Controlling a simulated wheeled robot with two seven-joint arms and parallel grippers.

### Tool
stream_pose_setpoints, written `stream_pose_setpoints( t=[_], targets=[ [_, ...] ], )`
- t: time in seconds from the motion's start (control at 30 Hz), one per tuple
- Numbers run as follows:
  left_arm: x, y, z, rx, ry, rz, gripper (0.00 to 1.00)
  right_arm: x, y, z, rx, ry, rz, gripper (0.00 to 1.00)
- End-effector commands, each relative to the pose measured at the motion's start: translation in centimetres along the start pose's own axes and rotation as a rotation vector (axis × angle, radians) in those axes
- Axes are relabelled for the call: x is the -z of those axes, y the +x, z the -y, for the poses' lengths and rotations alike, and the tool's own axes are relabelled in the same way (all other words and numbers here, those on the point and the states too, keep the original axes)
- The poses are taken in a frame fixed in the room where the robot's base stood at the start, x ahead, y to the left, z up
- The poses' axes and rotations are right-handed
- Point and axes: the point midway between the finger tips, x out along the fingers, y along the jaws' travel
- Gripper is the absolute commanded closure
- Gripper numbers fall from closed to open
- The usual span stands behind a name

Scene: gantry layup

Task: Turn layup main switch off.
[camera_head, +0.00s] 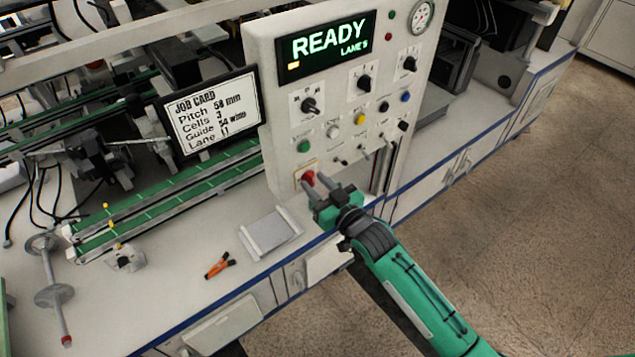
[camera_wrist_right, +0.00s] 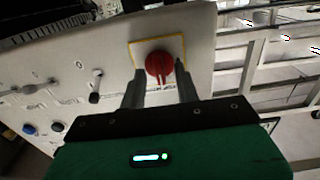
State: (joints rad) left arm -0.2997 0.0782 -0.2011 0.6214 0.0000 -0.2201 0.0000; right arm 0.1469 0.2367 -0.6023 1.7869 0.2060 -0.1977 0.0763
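The main switch is a red rotary knob (camera_head: 308,177) on a yellow-edged plate at the lower left of the white control panel (camera_head: 285,130). In the right wrist view the red knob (camera_wrist_right: 159,66) sits between the fingertips. My right gripper (camera_head: 313,186) is in front of the knob with its fingers apart, one on each side; it also shows in the wrist view (camera_wrist_right: 158,85). I cannot tell whether the fingers touch the knob. The panel's display (camera_head: 327,46) reads READY. My left gripper is not in view.
Several black selector knobs (camera_head: 310,105), coloured buttons (camera_head: 360,119) and small toggles sit above the red knob. A job card (camera_head: 207,112) stands left of the panel. An orange-handled tool (camera_head: 219,265) and a grey tray (camera_head: 270,235) lie on the bench below.

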Motion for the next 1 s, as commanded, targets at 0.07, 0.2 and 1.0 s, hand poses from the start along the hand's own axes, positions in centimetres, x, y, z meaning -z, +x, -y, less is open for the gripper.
stream_pose_setpoints(
  t=[0.07, 0.2, 1.0],
  targets=[
    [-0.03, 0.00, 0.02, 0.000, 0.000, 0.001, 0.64, 0.00, 0.05, 0.01, 0.000, 0.000, 0.000, 0.68],
    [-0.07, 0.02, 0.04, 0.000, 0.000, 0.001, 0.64, -0.01, 0.03, 0.00, 0.000, 0.000, 0.000, 0.68],
    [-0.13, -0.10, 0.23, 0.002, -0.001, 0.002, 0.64, 0.00, 0.03, 0.05, 0.001, -0.172, 0.000, 1.00]
  ],
)
